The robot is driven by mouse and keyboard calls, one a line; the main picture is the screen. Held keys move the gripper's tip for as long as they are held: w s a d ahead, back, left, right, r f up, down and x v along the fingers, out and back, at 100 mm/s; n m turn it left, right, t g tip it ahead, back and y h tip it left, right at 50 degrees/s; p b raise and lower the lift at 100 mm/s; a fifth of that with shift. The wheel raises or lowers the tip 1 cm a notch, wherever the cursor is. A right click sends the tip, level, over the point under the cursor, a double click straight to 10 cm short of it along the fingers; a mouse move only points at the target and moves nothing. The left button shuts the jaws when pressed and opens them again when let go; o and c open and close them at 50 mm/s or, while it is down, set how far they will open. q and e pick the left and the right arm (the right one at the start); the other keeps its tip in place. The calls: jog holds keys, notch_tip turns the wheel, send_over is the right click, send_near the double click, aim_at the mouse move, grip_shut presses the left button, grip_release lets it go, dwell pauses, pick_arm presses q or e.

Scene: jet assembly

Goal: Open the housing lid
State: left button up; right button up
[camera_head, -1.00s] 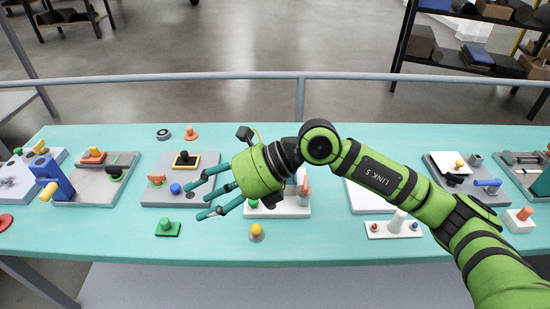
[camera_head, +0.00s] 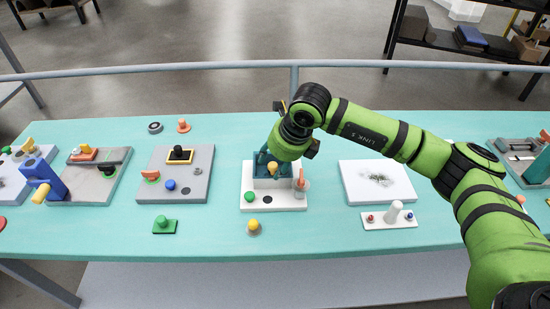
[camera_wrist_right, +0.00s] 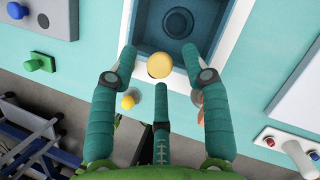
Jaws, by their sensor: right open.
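The housing is a dark blue-grey box (camera_head: 270,183) on a white plate (camera_head: 282,204) near the middle of the bench. In the right wrist view the box (camera_wrist_right: 143,38) shows a sunken inside face with a dark round feature. A round yellow knob (camera_wrist_right: 159,66) stands at its near edge, between my fingers. I cannot tell whether it belongs to the lid. My right gripper (camera_wrist_right: 160,62) is open, with three teal fingers spread around the knob; contact is not clear. In the head view this gripper (camera_head: 272,165) partly hides the box. My left gripper is not in view.
An orange peg (camera_head: 301,183) stands close to the box's right side. A green knob (camera_head: 164,223) and a yellow-topped peg (camera_head: 253,227) stand nearer the front edge. A grey board (camera_head: 190,188) lies left, a white board (camera_head: 378,184) right.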

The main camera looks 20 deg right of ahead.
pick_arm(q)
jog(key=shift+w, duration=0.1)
pick_arm(e)
jog(key=shift+f, duration=0.1)
grip_shut()
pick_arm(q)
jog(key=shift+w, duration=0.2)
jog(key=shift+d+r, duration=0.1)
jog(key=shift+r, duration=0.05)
pick_arm(e)
jog(key=shift+w, duration=0.1)
